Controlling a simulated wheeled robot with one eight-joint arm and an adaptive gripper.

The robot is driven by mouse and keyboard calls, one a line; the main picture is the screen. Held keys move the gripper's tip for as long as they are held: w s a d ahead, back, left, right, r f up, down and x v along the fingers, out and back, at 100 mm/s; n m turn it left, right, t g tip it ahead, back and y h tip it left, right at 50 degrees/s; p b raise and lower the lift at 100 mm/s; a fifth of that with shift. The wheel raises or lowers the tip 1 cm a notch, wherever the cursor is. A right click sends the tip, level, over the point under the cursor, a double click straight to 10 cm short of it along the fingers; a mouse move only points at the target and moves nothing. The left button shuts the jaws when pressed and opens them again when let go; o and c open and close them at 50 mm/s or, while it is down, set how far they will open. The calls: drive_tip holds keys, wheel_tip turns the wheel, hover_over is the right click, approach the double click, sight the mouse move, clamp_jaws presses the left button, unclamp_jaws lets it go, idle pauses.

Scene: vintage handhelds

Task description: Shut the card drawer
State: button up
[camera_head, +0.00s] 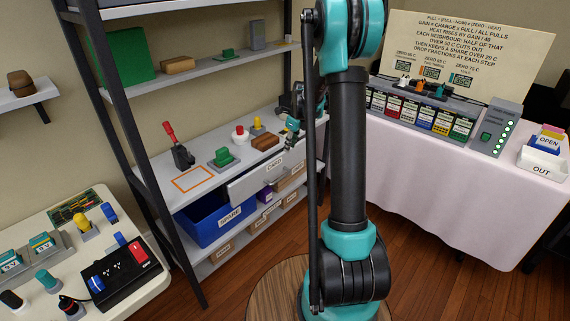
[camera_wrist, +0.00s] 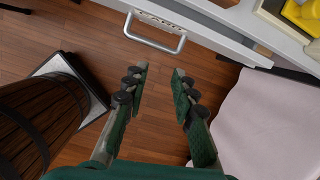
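The card drawer (camera_head: 262,180) is a light grey drawer with a CARD label, under the middle shelf of the rack. Its front stands out from the shelf, so it is at least partly open. In the wrist view the drawer front (camera_wrist: 215,36) runs across the top, with a silver bar handle (camera_wrist: 157,44). My gripper (camera_wrist: 161,72) is open and empty, its fingertips a little short of the handle and apart from it. In the head view my arm hides part of the drawer's right side, and the fingertips are hard to make out.
Above the drawer, the shelf holds a red-handled lever (camera_head: 180,150), a green button block (camera_head: 224,157) and other small items. A blue bin (camera_head: 215,218) stands below. A cloth-covered table (camera_head: 420,165) is at right. A wooden barrel (camera_wrist: 45,115) stands left in the wrist view.

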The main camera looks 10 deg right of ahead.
sight(281, 178)
drive_tip(key=shift+o, duration=0.2)
drive_tip(key=n, duration=0.4)
drive_tip(key=shift+s+a, duration=0.2)
drive_tip(key=shift+a, duration=0.1)
drive_tip(key=a+f+n, duration=0.1)
drive_tip(key=f+n, duration=0.3)
drive_tip(key=f, duration=0.1)
drive_tip(key=w+a+f+n, duration=0.1)
drive_tip(key=f+n, duration=0.3)
drive_tip(key=f, duration=0.2)
drive_tip(key=a+f+n, duration=0.1)
drive_tip(key=f+n, duration=0.3)
drive_tip(key=f, duration=0.2)
drive_tip(key=shift+w+a, duration=0.1)
drive_tip(key=shift+w, duration=0.15)
drive_tip(key=shift+r, duration=0.1)
clamp_jaws()
drive_tip(key=shift+w, duration=0.1)
